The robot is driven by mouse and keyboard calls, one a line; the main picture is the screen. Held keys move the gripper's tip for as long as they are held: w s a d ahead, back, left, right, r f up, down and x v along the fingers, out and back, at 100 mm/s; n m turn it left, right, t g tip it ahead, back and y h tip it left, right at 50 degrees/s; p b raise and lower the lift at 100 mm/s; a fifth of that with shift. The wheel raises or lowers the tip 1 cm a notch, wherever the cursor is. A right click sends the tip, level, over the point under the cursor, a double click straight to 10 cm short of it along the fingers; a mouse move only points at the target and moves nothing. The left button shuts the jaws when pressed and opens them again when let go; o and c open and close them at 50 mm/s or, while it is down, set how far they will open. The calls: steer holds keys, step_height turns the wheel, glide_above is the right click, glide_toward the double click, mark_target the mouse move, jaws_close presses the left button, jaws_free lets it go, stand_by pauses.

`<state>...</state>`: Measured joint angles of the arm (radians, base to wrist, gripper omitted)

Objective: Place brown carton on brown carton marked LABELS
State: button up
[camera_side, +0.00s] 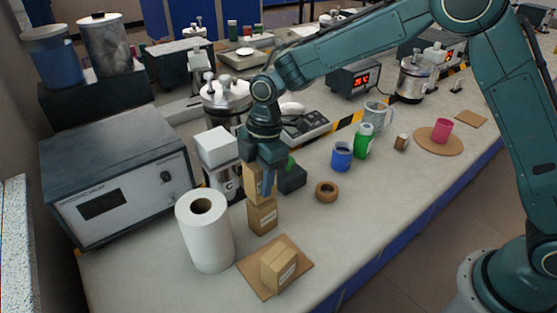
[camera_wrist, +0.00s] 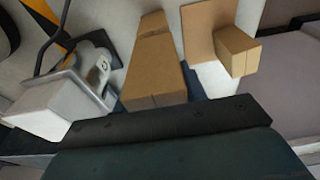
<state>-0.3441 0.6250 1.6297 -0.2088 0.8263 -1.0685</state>
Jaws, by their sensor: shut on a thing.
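My gripper (camera_side: 266,184) points down in the side view, its blue fingers shut on a brown carton (camera_side: 251,182). The held carton also shows large between the fingers in the wrist view (camera_wrist: 155,80). A second brown carton (camera_side: 262,216) with a pale label stands upright on the bench directly below the held one. I cannot tell whether the two touch. A third brown carton (camera_side: 278,268), also with a pale label, sits on a brown square board (camera_side: 255,272); it shows in the wrist view (camera_wrist: 238,50). The label print is too small to read.
A paper roll (camera_side: 208,240) stands left of the cartons. A dark box (camera_side: 291,178) and a brown ring (camera_side: 327,191) lie to the right. Bench is clear at front right.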

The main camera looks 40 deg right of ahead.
steer(key=shift+f, duration=0.85)
steer(key=shift+f, duration=0.1)
steer(key=o, duration=1)
steer(key=r, duration=0.4)
steer(key=d+r, duration=0.1)
steer(key=r, duration=0.6)
steer(key=shift+d+r, duration=0.3)
steer(key=shift+d, duration=0.05)
steer(key=shift+r, duration=0.3)
steer(key=shift+d, duration=0.1)
